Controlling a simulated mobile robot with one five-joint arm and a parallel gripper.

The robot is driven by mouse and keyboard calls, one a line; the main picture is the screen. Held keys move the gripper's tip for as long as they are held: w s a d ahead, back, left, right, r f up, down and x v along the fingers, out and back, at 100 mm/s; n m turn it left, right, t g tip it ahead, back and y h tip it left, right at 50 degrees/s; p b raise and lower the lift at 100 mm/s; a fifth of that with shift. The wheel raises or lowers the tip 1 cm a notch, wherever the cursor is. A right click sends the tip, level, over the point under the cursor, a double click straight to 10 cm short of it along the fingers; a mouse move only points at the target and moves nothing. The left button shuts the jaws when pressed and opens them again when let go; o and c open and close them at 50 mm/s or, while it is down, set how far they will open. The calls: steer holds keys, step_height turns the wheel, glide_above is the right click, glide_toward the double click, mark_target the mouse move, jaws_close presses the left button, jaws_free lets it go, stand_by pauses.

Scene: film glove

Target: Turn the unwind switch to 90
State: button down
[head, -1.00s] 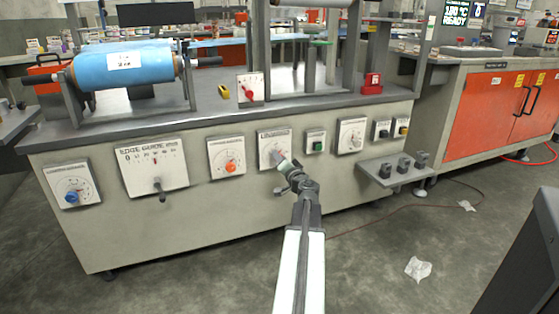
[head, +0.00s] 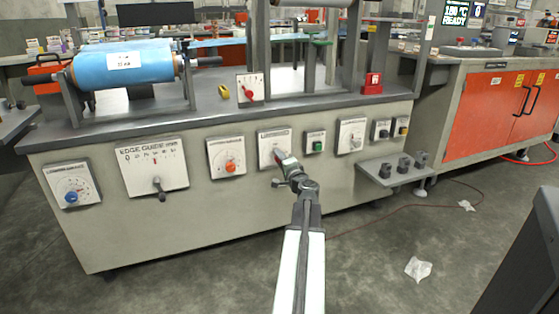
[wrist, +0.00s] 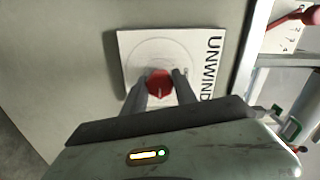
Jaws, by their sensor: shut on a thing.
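The unwind switch is a red round knob (wrist: 159,82) on a white square plate (wrist: 203,52) lettered "UNWIND" in the wrist view. A light pointer mark shows on the knob. In the head view the switch plate (head: 268,137) is on the front panel, with its knob mostly hidden by my gripper (head: 278,153). In the wrist view the two grey fingers of my gripper (wrist: 161,88) are on either side of the red knob, shut on it. The scale marks on the plate are too faint to read.
An orange-knob plate (head: 227,157) is left of the switch, and a green button (head: 317,141) is close on its right. A small shelf with dark blocks (head: 395,176) juts out at lower right. The floor in front is mostly clear.

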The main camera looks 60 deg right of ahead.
steer(key=shift+w+a, duration=0.1)
steer(key=c, duration=1)
jaws_free()
steer(key=v, duration=0.7)
steer(key=shift+s+a, duration=0.2)
steer(key=shift+s, duration=0.1)
